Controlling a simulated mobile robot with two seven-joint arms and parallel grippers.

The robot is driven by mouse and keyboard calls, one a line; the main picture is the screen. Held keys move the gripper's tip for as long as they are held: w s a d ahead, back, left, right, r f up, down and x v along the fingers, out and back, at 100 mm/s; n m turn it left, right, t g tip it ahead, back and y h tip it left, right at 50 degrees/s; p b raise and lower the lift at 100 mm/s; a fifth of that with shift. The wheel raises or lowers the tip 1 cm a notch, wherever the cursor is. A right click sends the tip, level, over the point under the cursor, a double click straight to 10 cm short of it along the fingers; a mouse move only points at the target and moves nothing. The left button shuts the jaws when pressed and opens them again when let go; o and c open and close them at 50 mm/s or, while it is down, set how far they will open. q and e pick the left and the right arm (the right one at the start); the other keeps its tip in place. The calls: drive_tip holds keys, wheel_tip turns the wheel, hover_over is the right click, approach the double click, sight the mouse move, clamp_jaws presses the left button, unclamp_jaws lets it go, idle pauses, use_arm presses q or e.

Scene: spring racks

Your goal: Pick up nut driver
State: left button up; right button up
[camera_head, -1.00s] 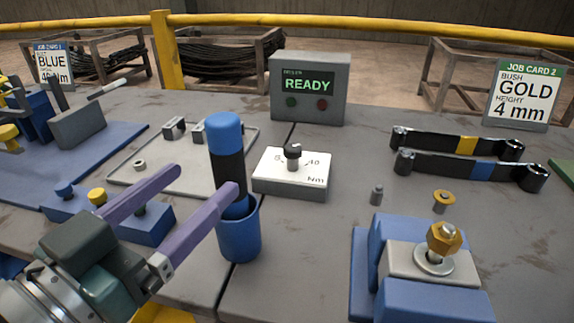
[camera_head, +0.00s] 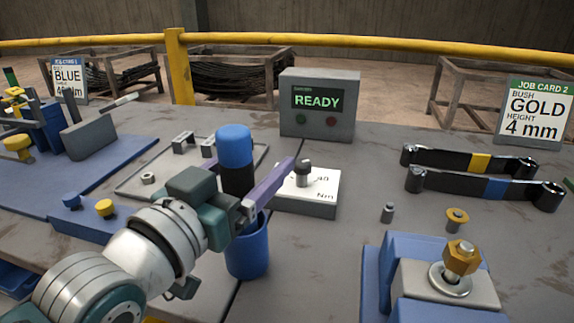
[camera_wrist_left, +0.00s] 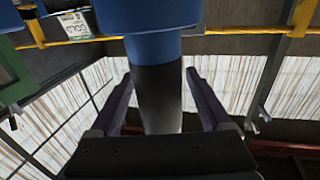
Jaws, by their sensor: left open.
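The nut driver (camera_head: 236,158), with a blue cap and a black shaft, stands upright in a blue cup (camera_head: 247,252) on the bench. My left gripper (camera_head: 256,176) is at the driver's black section, just above the cup. In the left wrist view the two fingers stand apart on either side of the driver (camera_wrist_left: 160,90), with gaps on both sides. My right gripper is not in view.
A grey box reading READY (camera_head: 318,108) stands behind. A white-topped torque block (camera_head: 318,198) is close right of the fingers. A grey tray (camera_head: 135,185) lies behind left. Two black wrenches (camera_head: 485,185) and a blue fixture (camera_head: 378,285) are at right.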

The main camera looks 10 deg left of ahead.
use_arm(q)
clamp_jaws()
idle(0.6)
drive_tip(key=shift+r, duration=0.1)
